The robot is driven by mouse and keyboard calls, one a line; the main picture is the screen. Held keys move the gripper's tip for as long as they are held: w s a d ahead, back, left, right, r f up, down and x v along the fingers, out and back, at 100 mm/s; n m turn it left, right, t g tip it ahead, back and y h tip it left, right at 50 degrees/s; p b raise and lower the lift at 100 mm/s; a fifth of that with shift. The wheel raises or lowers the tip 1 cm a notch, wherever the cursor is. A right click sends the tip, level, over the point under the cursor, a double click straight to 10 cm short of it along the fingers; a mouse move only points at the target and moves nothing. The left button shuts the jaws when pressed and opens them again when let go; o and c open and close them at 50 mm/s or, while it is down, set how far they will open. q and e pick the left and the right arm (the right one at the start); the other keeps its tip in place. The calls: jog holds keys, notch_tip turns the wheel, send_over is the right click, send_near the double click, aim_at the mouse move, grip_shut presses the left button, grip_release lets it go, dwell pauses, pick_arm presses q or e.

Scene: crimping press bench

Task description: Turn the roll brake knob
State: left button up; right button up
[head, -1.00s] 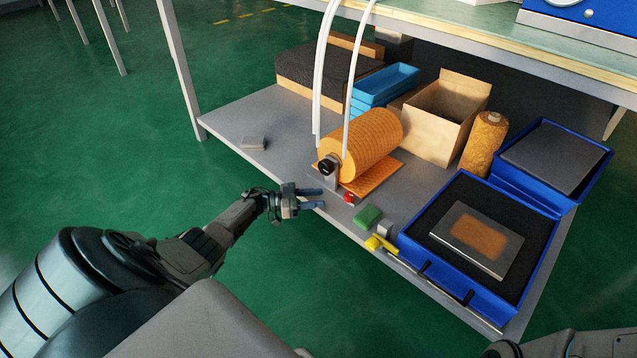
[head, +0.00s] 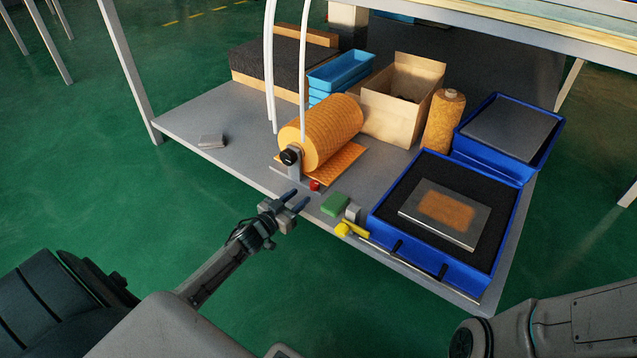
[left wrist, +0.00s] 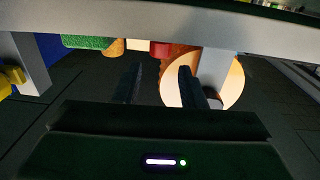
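The roll brake knob (head: 290,156) is a round black knob at the near end of an orange textured roll (head: 322,132), at the top of a grey bracket (head: 294,173) on the lower shelf. My left gripper (head: 299,198) is below the knob, apart from it, at the shelf's front edge; its fingers are spread and empty. In the left wrist view, the open fingers (left wrist: 158,80) show in front of the shelf edge, with the round roll end (left wrist: 232,85) behind the right finger. The knob is not clear there. My right gripper is out of view.
A red piece (head: 315,185), green block (head: 335,204) and yellow piece (head: 352,230) lie along the front edge, right of the gripper. A blue case (head: 376,228) stands further right. A cardboard box (head: 392,104) is behind. The upper bench (head: 500,30) overhangs the back; white tubes (head: 303,80) hang at the roll.

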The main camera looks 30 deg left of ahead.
aim_at(320, 188)
pick_arm(q)
jog(key=w+b, duration=0.1)
jog(key=w, duration=0.2)
jog(key=w+b, duration=0.1)
jog(key=w, duration=0.2)
jog(key=w+d+b, duration=0.1)
jog(key=w, duration=0.3)
jog(key=shift+w+d, duration=0.1)
jog(key=c, duration=0.7)
jog(key=h+p, duration=0.1)
jog(key=m+h+p, duration=0.1)
jog(key=p, duration=0.1)
jog(key=shift+d+r+m, duration=0.1)
jog(key=shift+r+m, duration=0.2)
jog(key=shift+d+f+m+g+h+p, duration=0.15)
jog(key=shift+m+g+h+p, duration=0.2)
jog(key=shift+h, duration=0.35)
jog(key=shift+d+f+m+g+h+p, duration=0.1)
jog(key=shift+m+g+h+p, duration=0.3)
jog(key=shift+h, duration=0.3)
